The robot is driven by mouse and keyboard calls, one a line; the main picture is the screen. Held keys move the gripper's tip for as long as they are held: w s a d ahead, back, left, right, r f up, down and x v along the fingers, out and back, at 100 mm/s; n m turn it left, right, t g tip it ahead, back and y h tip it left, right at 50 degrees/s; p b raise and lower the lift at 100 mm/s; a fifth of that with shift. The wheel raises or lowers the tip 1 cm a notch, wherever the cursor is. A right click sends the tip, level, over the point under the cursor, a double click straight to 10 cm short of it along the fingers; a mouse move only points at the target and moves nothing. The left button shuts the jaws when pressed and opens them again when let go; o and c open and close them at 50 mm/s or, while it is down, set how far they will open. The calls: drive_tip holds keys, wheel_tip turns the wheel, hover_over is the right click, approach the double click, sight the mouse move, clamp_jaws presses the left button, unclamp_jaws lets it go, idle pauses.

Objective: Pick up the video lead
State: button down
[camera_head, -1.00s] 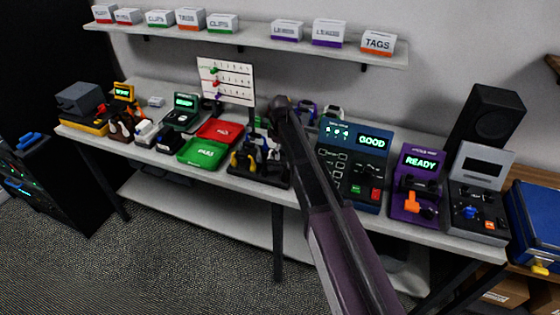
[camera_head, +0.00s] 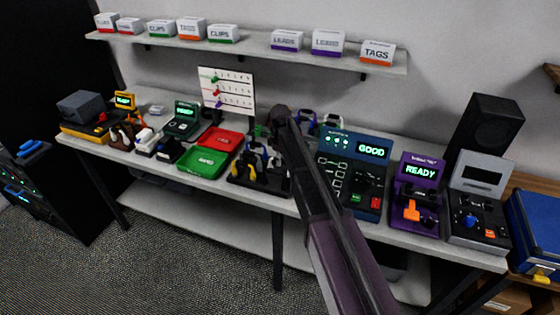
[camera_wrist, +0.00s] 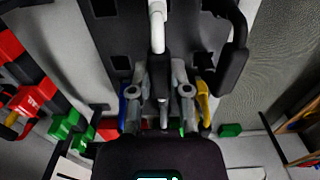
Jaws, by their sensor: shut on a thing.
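In the wrist view my gripper (camera_wrist: 160,88) is shut on a lead, with a dark plug between the fingertips and a white part (camera_wrist: 157,25) running up from it. No label shows that tells whether it is the video lead. In the head view my arm hides most of the gripper, whose dark end (camera_head: 278,118) is above the back of the black lead rack (camera_head: 245,184). Leads with yellow and blue parts (camera_head: 246,162) stand in the rack. I cannot tell whether the held lead touches anything below.
A red tray (camera_head: 222,140) and a green tray (camera_head: 203,163) lie left of the rack. A tester marked GOOD (camera_head: 350,175) stands close on its right, then a purple READY station (camera_head: 418,190). A shelf with boxes (camera_head: 250,46) spans above.

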drive_tip(key=shift+r+p, duration=4.7)
drive_tip(key=shift+r, duration=0.1)
drive_tip(key=shift+r, duration=0.2)
drive_tip(key=shift+r+p, duration=1.35)
drive_tip(key=shift+p, duration=0.15)
drive_tip(key=shift+f, duration=0.15)
wheel_tip(320, 180, down, 5)
drive_tip(key=b, duration=0.5)
drive_tip(key=shift+d+r, duration=0.1)
drive_tip(key=shift+r, duration=0.1)
